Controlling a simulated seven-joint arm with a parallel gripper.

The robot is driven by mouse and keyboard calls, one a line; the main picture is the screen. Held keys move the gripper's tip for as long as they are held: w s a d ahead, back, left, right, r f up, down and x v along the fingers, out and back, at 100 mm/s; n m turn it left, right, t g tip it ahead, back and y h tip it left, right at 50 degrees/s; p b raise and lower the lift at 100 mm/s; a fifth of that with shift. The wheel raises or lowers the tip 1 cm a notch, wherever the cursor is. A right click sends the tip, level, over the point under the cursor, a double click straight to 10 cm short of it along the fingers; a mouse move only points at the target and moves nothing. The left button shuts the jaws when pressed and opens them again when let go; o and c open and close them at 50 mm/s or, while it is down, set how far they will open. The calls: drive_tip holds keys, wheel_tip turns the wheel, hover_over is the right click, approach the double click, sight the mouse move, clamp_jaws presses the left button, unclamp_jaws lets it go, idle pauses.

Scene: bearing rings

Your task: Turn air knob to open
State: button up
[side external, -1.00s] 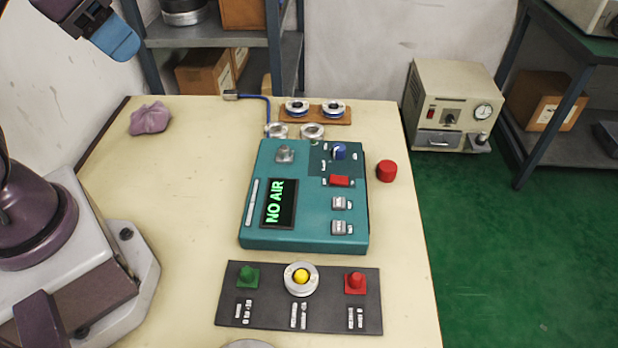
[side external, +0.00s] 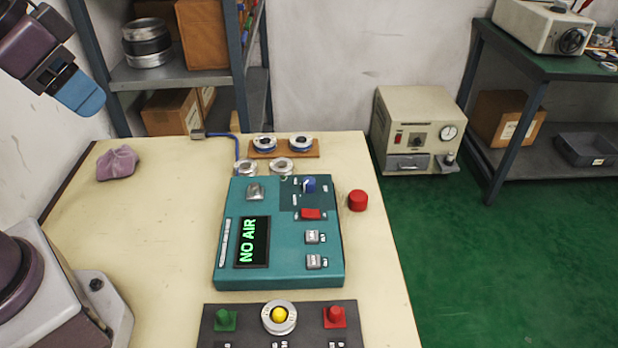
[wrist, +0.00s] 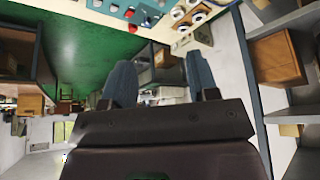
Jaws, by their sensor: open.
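The teal control box (side external: 229,270) stands on the table, and its display (side external: 252,242) reads "NO AIR" in green. A small blue knob (side external: 309,184), which looks like the air knob, sits in the dark patch at the box's upper right. Its exact turn angle is too small to tell. My gripper (side external: 82,95) is at the upper left, high and well apart from the box. In the wrist view, my gripper (wrist: 161,80) has its two blue fingers spread with nothing between them. The teal box (wrist: 114,9) shows in part at that view's top edge.
A red switch (side external: 311,214) sits just below the knob. A red cap (side external: 358,201) stands right of the box. Metal rings (side external: 282,167) and a wooden ring holder (side external: 284,154) lie behind it. A dark button panel (side external: 250,326) lies in front. A purple cloth (side external: 117,163) lies at left.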

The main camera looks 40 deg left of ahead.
drive_tip(key=w+d+f+g, duration=0.1)
drive_tip(key=w+f+g, duration=0.15)
drive_tip(key=w, duration=0.45)
drive_tip(key=w+d+f+g, duration=0.2)
drive_tip(key=w+f, duration=0.2)
drive_tip(key=w, duration=0.2)
drive_tip(key=n, duration=0.7)
hover_over(308, 180)
wheel_tip(308, 180, down, 11)
drive_tip(key=shift+g, duration=0.35)
wheel_tip(308, 180, down, 12)
drive_tip(key=shift+f, duration=0.15)
drive_tip(key=c, duration=0.9)
